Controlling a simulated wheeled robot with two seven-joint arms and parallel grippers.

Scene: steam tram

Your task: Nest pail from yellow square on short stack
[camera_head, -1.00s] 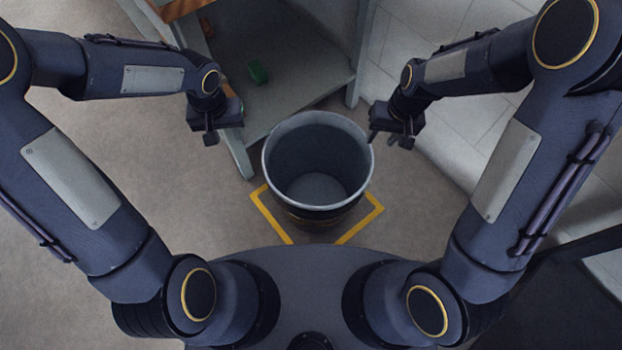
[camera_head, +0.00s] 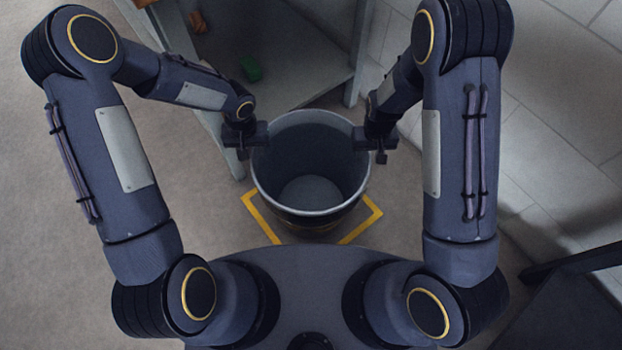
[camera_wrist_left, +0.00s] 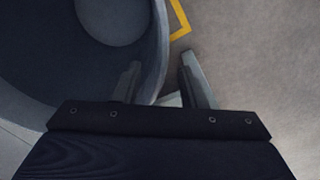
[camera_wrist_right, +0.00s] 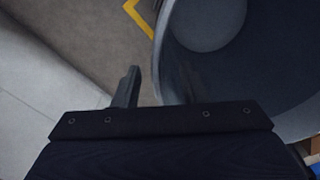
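The grey pail (camera_head: 312,211) stands upright and empty, its base within the yellow square (camera_head: 357,232) on the floor. My left gripper (camera_head: 249,150) is at the pail's left rim. In the left wrist view its fingers (camera_wrist_left: 163,78) are apart, one inside the pail and one outside, with the rim between them. My right gripper (camera_head: 376,150) is at the pail's right rim. In the right wrist view one finger shows outside the wall; the other is hard to make out against the dark pail (camera_wrist_right: 203,22). I cannot see the short stack.
A grey shelf unit (camera_head: 300,82) stands just beyond the pail, with a small green block (camera_head: 251,69) on its lower board. Pale tiles (camera_head: 560,110) lie to the right. Open brown floor (camera_head: 60,240) lies to the left.

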